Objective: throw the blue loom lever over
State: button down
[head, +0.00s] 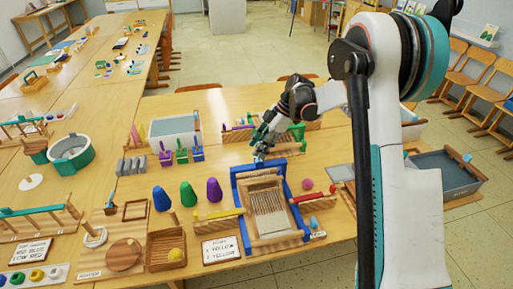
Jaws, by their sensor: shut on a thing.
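The loom (237,206) has a blue frame with pale threads and stands on the near table. My gripper (260,150) is at the far top edge of the loom, with its fingers pointing down. It is shut on a small blue part there, which I take to be the blue loom lever (258,159). The fingers and arm hide most of that lever, so I cannot tell which way it leans. A yellow-topped bar (219,214) lies on the loom's left and a red-topped bar (312,197) on its right.
A pink ball (307,185) is on the right. A grey-white bin (174,130) stands behind.

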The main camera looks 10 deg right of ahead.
jog(key=shift+d+f, duration=0.25)
jog(key=shift+d, duration=1)
jog(key=shift+d+f, duration=0.3)
jog(key=shift+d, duration=0.35)
jog(key=c, duration=1)
grip_release()
jog(key=shift+d, duration=0.1)
jog(key=shift+c, duration=0.2)
jog(key=shift+r, duration=0.1)
